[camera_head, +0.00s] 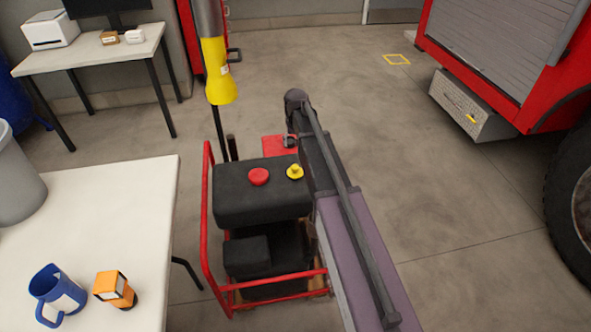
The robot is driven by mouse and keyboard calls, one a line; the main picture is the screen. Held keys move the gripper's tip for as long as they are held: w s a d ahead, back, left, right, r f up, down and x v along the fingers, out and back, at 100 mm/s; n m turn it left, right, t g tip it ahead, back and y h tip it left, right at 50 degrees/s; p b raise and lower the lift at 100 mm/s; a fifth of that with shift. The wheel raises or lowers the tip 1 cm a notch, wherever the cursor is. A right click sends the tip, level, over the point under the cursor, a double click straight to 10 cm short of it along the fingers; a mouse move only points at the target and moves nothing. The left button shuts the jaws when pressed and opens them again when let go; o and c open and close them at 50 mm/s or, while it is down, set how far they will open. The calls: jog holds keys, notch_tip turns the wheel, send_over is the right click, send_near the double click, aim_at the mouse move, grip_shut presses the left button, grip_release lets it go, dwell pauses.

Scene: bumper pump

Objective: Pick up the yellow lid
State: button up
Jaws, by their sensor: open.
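The yellow lid (294,172) is a small round cap with a raised middle. It sits on top of the black tank (262,205) of the red-framed pump, near the tank's right back edge. A red cap (259,176) sits to its left on the same tank. My arm (345,215) reaches up from the bottom of the picture, just to the right of the lid. I cannot make out my gripper; no fingers show.
A yellow-ended hose (218,80) hangs behind the pump. A white table (110,225) with a blue mug (55,290) and an orange toy (114,288) stands at left. A red truck (500,45) is at right. Open floor (440,190) lies between pump and truck.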

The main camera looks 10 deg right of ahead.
aim_at(295, 167)
jog(key=shift+f, duration=0.2)
jog(key=f+b, duration=0.2)
jog(key=b, duration=0.1)
jog(key=f+b, duration=0.2)
jog(key=f, duration=0.1)
jog(key=f+b, duration=0.3)
jog(key=shift+w+f+b, duration=0.1)
jog(key=shift+w+b, duration=0.2)
jog(key=shift+w, duration=0.1)
jog(key=shift+f, duration=0.1)
dwell(0.6)
jog(key=f+b, duration=0.3)
jog(key=shift+s, duration=0.25)
jog(key=shift+w+d+f+b, duration=0.1)
jog(key=shift+w+f+b, duration=0.05)
jog(key=shift+f+b, duration=0.95)
jog(key=shift+r, duration=0.1)
jog(key=c, duration=1.1)
